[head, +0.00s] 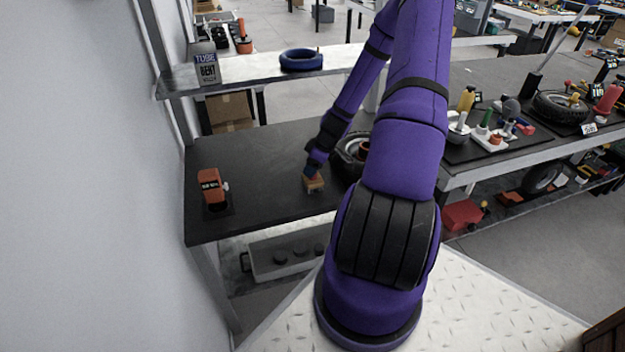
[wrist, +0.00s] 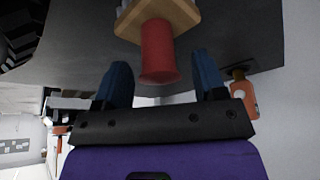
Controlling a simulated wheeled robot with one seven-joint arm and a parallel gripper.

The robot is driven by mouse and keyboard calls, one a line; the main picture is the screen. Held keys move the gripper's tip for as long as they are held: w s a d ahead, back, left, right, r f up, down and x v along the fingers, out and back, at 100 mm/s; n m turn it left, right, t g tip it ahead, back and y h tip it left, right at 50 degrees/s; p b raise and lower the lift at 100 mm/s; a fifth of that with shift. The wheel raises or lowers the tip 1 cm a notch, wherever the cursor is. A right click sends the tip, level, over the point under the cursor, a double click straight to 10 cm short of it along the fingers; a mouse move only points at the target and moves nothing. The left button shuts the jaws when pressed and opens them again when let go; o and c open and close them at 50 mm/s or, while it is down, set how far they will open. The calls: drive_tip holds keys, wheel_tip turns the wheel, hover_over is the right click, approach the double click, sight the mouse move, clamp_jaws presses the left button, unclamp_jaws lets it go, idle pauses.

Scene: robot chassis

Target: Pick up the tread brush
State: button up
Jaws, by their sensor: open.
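The tread brush has a wooden block (head: 314,185) and stands on the dark bench top, in front of the tire. In the wrist view its red handle (wrist: 158,52) points toward my gripper, with the wooden block (wrist: 150,14) beyond. My gripper (wrist: 162,76) is open, with one blue finger on each side of the handle's end. Gaps show between the handle and both fingers. In the head view my gripper (head: 313,166) is over the brush and hides its handle.
A tire (head: 351,150) lies close to the right of the brush, partly hidden by my arm. An orange tool (head: 211,186) stands at the bench's left. A can (head: 206,66) and a blue ring (head: 301,60) sit on the raised shelf behind. The bench between is clear.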

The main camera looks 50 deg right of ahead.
drive_tip(key=shift+x, duration=1.2)
drive_tip(key=shift+c, duration=0.4)
drive_tip(key=c, duration=1.1)
drive_tip(key=shift+r, duration=0.15)
drive_tip(key=shift+r, duration=0.5)
drive_tip(key=shift+s+a+r, duration=0.1)
drive_tip(key=shift+s+r, duration=0.2)
drive_tip(key=shift+r, duration=0.3)
drive_tip(key=shift+s+a+r, duration=0.1)
drive_tip(key=shift+s+r, duration=0.15)
drive_tip(key=shift+r, duration=0.35)
drive_tip(key=s+a, duration=0.1)
drive_tip(key=s, duration=0.3)
drive_tip(key=s+a+r, duration=0.1)
drive_tip(key=s+a, duration=0.1)
drive_tip(key=s, duration=0.3)
drive_tip(key=s+a, duration=0.2)
drive_tip(key=s, duration=0.3)
drive_tip(key=shift+a+r, duration=0.2)
